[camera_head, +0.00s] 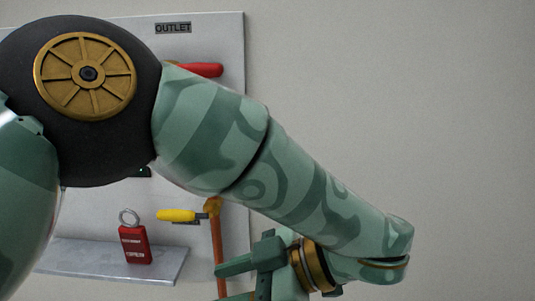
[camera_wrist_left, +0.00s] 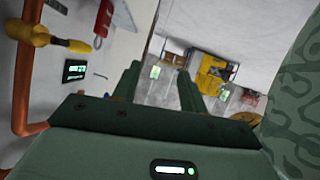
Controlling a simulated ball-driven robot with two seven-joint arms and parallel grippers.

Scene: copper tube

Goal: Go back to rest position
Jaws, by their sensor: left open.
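My left arm crosses the head view in front of the panel, and its gripper (camera_head: 232,284) is low in the picture, partly cut off by the bottom edge. In the left wrist view the two fingers of the left gripper (camera_wrist_left: 160,85) stand apart with nothing between them. The copper tube (camera_head: 216,240) runs down the panel behind the gripper. In the left wrist view the copper tube (camera_wrist_left: 22,90) is at the left, beside the fingers and clear of them. My right gripper is not in view.
The grey panel (camera_head: 232,130) carries an OUTLET label, a red handle (camera_head: 206,70) and a yellow valve handle (camera_head: 177,215). A red lockout tag (camera_head: 134,245) stands on a shelf (camera_head: 160,268). A small display (camera_wrist_left: 75,70) is near the tube. The wall right of the panel is bare.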

